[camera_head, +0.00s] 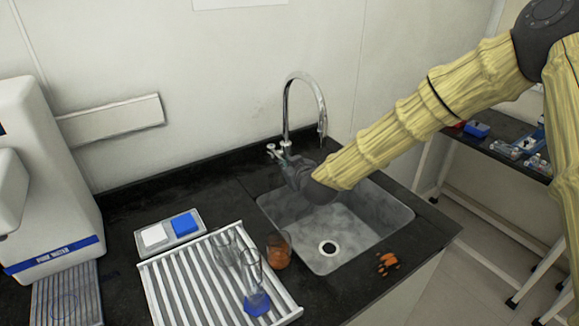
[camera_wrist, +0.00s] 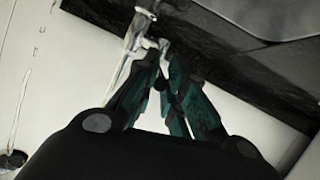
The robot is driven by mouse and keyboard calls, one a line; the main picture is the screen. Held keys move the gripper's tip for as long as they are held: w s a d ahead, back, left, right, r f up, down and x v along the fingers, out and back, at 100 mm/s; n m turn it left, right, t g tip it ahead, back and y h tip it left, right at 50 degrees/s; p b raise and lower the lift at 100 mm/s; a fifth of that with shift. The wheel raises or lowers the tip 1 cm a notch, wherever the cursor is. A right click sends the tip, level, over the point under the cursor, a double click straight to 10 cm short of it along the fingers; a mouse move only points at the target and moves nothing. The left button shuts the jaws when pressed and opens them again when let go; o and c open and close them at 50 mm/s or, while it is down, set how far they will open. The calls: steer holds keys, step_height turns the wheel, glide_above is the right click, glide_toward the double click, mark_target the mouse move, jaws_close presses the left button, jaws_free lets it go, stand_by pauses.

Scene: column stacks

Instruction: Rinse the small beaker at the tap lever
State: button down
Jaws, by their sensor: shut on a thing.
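A small beaker with orange-brown contents (camera_head: 279,252) stands between the rack and the sink's left edge in the head view. The tap (camera_head: 287,108) is a tall chrome gooseneck behind the sink, with its lever (camera_head: 272,150) low on the left side. My gripper (camera_head: 284,162) reaches over the back of the sink to the tap's base. In the wrist view, my gripper (camera_wrist: 161,48) has its dark green fingers closed together at the chrome tap lever (camera_wrist: 148,43), shut on it. The fingers and wrist hide part of the tap's lower body.
The sink (camera_head: 345,235) is empty, with a dark drain. A white slatted rack (camera_head: 175,285) holds a clear beaker (camera_head: 226,248) and a blue-based glass cylinder (camera_head: 253,280). A water dispenser (camera_head: 45,190) stands left.

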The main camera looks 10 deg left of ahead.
steer(key=c, duration=1.5)
jaws_free()
steer(key=v, duration=1.2)
steer(key=shift+r, duration=0.1)
